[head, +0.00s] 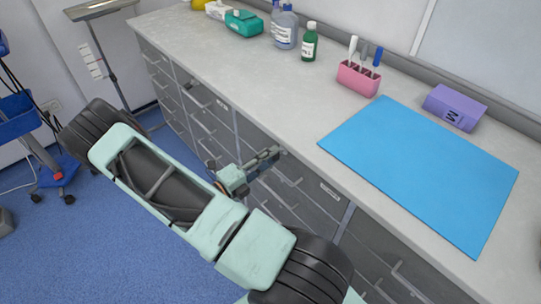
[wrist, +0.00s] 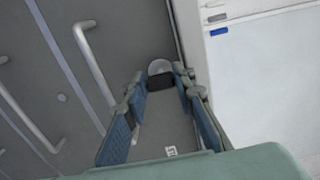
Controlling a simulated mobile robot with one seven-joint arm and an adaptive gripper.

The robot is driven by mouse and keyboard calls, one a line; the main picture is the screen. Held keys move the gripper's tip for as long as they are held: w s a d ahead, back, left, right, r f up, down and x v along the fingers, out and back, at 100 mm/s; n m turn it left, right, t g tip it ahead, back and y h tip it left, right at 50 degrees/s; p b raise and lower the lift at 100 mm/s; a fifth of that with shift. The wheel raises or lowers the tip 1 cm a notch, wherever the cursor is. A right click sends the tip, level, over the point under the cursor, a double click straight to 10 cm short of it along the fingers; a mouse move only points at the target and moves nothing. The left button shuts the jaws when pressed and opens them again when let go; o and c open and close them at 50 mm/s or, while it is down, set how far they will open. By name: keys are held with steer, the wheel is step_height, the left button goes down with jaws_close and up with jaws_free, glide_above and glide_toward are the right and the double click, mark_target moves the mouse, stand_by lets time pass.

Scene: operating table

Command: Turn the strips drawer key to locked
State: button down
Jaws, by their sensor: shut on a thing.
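My gripper (head: 270,158) reaches to the upper part of the grey drawer fronts, just below the worktop edge. In the wrist view my gripper (wrist: 162,80) has its two blue-padded fingers closed around a small key (wrist: 160,67) with a pale rounded top and a dark part below it. The key sits between the fingertips against a grey drawer front (wrist: 130,40). The angle it is turned to cannot be told. In the head view my gripper hides the key. The drawer labels are too small to read.
The worktop (head: 205,50) carries a blue mat (head: 420,170), a purple box (head: 455,106), a pink holder (head: 357,80), a green bottle (head: 309,42) and a clear bottle (head: 285,28). Bar handles (wrist: 90,60) stick out beside my gripper. Blue floor (head: 60,245) is open at left.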

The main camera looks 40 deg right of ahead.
stand_by(0.5)
steer(key=c, duration=1.6)
jaws_free()
steer(key=shift+a, duration=0.15)
steer(key=a, duration=1.1)
steer(key=shift+s+a, duration=0.35)
steer(key=shift+s, duration=0.1)
